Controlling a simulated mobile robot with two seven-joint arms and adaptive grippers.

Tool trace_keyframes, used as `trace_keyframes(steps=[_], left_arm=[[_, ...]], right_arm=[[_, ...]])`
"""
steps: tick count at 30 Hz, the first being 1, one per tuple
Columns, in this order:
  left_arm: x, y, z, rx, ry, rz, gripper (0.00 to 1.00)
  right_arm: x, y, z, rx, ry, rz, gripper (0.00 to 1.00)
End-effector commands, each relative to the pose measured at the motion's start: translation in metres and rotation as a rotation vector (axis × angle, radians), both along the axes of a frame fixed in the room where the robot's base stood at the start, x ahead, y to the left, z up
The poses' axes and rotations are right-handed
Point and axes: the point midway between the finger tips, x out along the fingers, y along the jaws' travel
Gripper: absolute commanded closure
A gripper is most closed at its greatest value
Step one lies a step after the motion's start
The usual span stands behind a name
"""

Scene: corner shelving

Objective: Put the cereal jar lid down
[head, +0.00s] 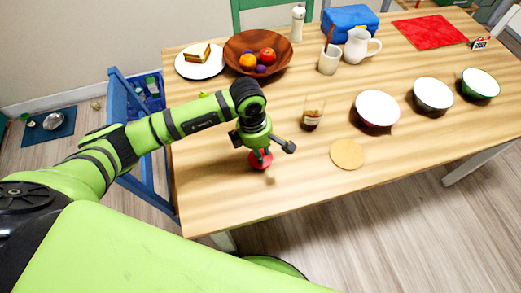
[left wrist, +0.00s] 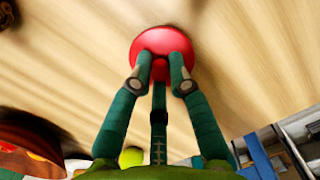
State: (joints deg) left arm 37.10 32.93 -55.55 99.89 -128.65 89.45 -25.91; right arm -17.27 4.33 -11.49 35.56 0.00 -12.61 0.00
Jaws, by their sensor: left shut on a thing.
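The red round cereal jar lid (head: 260,160) is below my left gripper (head: 262,151), over the front left part of the wooden table (head: 225,185). In the left wrist view the red lid (left wrist: 160,38) has a small knob, and the two fingertips of my left gripper (left wrist: 160,72) are shut on that knob. A small shadow lies on the table just in front of the lid; I cannot tell whether the lid touches the wood. My right gripper is not in view.
A glass jar with brown contents (head: 312,113) and a round wooden disc (head: 347,154) are to the right. The table left of the lid is clear.

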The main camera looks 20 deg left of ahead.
Motion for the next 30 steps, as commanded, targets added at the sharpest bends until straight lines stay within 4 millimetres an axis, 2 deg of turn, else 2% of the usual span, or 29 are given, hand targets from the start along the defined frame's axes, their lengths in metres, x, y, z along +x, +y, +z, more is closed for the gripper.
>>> trace_keyframes(steps=[4,15,16,17,18,30], left_arm=[[0.000,0.000,-0.014,0.000,0.001,0.001,1.00],[0.001,0.000,-0.020,0.000,-0.001,0.000,1.00],[0.001,0.000,-0.019,0.000,-0.001,0.000,0.77],[0.001,0.000,-0.018,0.000,-0.001,0.000,0.65],[0.001,0.000,-0.018,0.000,-0.001,0.000,0.57],[0.001,0.000,-0.013,0.000,-0.001,0.000,0.57]], right_arm=[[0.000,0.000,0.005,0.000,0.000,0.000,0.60],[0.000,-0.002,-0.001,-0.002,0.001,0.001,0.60],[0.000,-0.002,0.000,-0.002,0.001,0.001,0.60],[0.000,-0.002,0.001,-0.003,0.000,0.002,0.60],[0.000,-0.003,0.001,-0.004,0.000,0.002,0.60],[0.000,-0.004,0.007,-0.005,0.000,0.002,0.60]])
